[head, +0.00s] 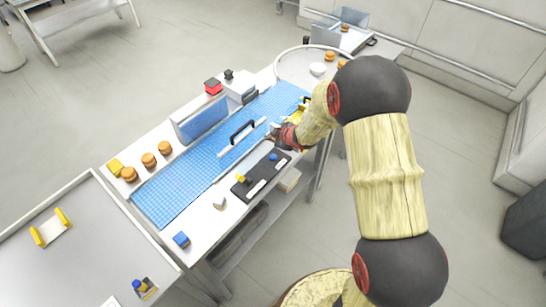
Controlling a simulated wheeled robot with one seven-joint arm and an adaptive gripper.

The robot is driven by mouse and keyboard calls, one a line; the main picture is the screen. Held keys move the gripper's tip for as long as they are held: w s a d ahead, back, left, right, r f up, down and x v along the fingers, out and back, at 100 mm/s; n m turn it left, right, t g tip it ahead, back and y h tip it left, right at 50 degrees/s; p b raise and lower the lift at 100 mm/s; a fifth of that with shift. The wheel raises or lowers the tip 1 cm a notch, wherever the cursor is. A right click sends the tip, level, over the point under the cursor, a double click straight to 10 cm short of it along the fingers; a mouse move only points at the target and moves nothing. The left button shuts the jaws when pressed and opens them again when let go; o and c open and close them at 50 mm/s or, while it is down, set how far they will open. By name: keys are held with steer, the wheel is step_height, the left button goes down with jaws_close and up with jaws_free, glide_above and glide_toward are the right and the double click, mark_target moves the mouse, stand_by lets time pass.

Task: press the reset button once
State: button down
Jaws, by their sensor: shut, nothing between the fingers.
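A black panel (262,174) lies at the front edge of the bench. It carries a round blue button (273,157) near its right end and a yellow control (241,179) near its left end. Pale label strips lie in front of them, too small to read, so I cannot tell which control is marked reset. My gripper (271,136) is shut and empty, just behind the panel's right end and close to the blue button. I see no clear contact with the button. My arm comes in from the right.
A blue gridded mat (195,170) covers the bench middle, with a black-handled bar (242,137) on it. Several brown round items (149,160) stand at the back left. A grey side table (85,255) stands left.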

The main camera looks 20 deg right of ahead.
mark_target(272, 158)
steer(key=shift+f+b, duration=3.75)
steer(key=shift+f, duration=0.55)
steer(key=shift+f, duration=0.15)
steer(key=shift+f+b, duration=0.25)
steer(key=shift+b, duration=0.05)
steer(key=shift+f+b, duration=0.4)
steer(key=shift+f, duration=0.2)
steer(key=shift+r, duration=0.1)
steer(key=shift+r+p, duration=0.9)
step_height(272, 158, up, 5)
steer(key=p, duration=0.4)
steer(key=shift+p, duration=0.3)
